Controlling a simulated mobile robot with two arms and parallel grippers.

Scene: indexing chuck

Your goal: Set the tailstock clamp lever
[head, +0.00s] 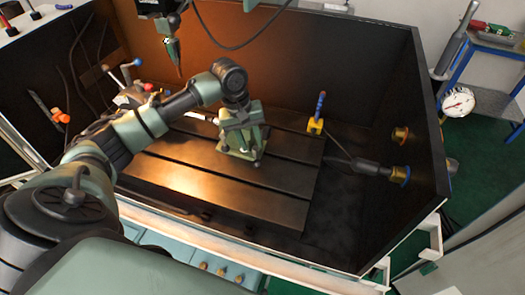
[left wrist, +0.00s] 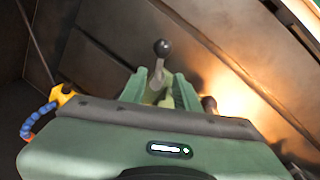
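The tailstock (head: 243,148) is a small green unit standing on the slotted table, partly hidden by my left gripper. The clamp lever's black ball knob (left wrist: 162,48) shows in the left wrist view, on a pale stem. My left gripper (left wrist: 160,84) has its two green fingers apart, with the stem in line with the gap between them. I cannot tell whether the fingers touch the stem. In the head view my left gripper (head: 240,118) is right above the tailstock. My right gripper is not in view.
The slotted metal table (head: 200,170) lies inside a dark enclosure with high walls. A yellow block with a blue hose (head: 315,125) stands right of the tailstock. A chuck unit with ball-ended handles (head: 130,92) is at the left. A tool (head: 172,50) hangs above, at the back.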

